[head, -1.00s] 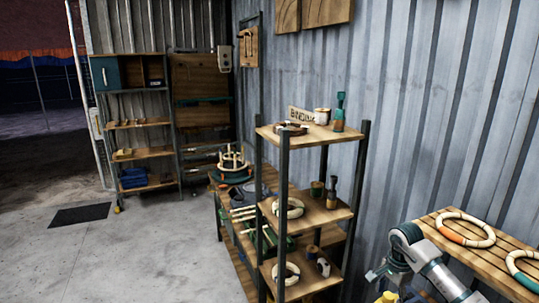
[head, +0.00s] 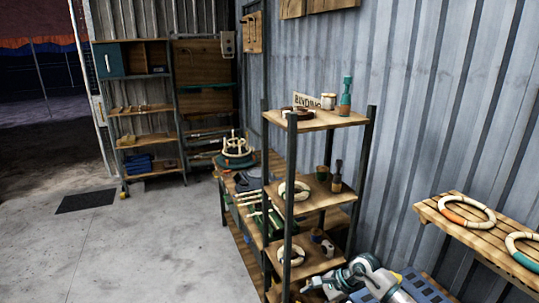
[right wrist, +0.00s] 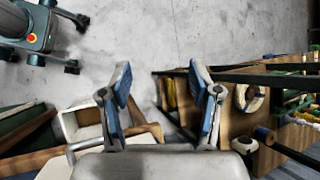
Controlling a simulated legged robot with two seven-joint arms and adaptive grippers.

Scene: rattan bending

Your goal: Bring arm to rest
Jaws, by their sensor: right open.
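My right arm (head: 370,272) shows low at the right in the head view, beside the bottom shelf of the wooden rack. Its gripper end is small and partly cut off there. In the right wrist view my right gripper (right wrist: 161,77) has its two blue-padded fingers spread wide apart. Nothing is between them, and grey floor shows beyond. My left arm and gripper are not in view.
The rack (head: 318,196) with dark posts holds rattan rings, cups and tools close to my right arm. A slatted wooden shelf (head: 478,238) with rattan rings and a blue perforated crate (head: 425,291) are at the right. Open concrete floor (head: 150,245) lies left.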

